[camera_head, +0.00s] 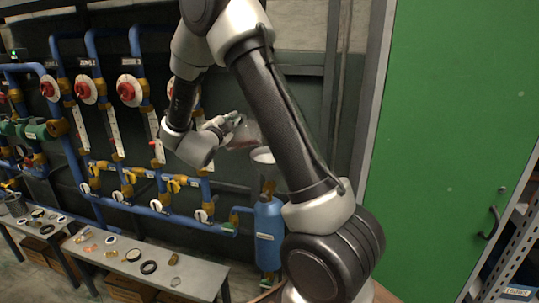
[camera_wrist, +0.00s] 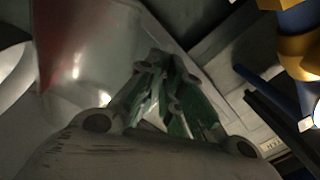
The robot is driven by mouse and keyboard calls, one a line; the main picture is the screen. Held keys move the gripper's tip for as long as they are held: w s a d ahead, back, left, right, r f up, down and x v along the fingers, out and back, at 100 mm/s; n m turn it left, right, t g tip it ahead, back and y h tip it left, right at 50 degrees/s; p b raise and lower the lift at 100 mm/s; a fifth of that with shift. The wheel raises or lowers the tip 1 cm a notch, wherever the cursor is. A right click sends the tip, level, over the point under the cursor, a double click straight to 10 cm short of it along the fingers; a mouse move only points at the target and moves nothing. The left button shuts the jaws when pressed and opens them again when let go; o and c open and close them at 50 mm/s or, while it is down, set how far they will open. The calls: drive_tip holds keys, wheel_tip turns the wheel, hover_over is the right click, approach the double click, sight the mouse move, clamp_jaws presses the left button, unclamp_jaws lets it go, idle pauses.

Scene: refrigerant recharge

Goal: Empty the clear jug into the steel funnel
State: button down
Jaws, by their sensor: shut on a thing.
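The clear jug (camera_head: 247,130) is held in the air just above the steel funnel, partly hidden behind my arm in the head view. It looks tilted, and reddish liquid shows in its lower part. My gripper (camera_head: 228,122) is shut on the jug at its left side. In the wrist view my gripper (camera_wrist: 172,85) closes at the jug's side, and the transparent jug wall (camera_wrist: 95,55) with a red tint fills the upper left. The steel funnel (camera_head: 263,156) sits upright on top of the blue cylinder. I cannot tell whether liquid is flowing.
The blue cylinder (camera_head: 268,235) stands on the floor with a brass valve (camera_head: 268,187) under the funnel. Blue pipes with red-knobbed gauges (camera_head: 128,91) line the wall at left. A low bench (camera_head: 190,275) holds small fittings. A green door (camera_head: 455,130) is at right.

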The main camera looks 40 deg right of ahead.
sight(242, 124)
drive_tip(key=shift+s+d+r, duration=0.15)
drive_tip(key=shift+r, duration=0.05)
drive_tip(key=shift+s+d+r+m, duration=0.3)
drive_tip(key=shift+r+m, duration=0.2)
drive_tip(key=shift+m, duration=0.3)
idle(0.7)
drive_tip(key=shift+s+d+f+m, duration=0.1)
drive_tip(key=shift+s+d+m, duration=0.8)
drive_tip(key=shift+s, duration=0.3)
drive_tip(key=shift+s+d+r+m+p, duration=0.2)
drive_tip(key=shift+s+d+r+m, duration=0.15)
drive_tip(key=shift+s+d+m, duration=0.25)
drive_tip(key=shift+s+d+r+m+p, duration=0.15)
drive_tip(key=shift+s+d+r+m, duration=0.2)
drive_tip(key=shift+m, duration=0.45)
idle(0.5)
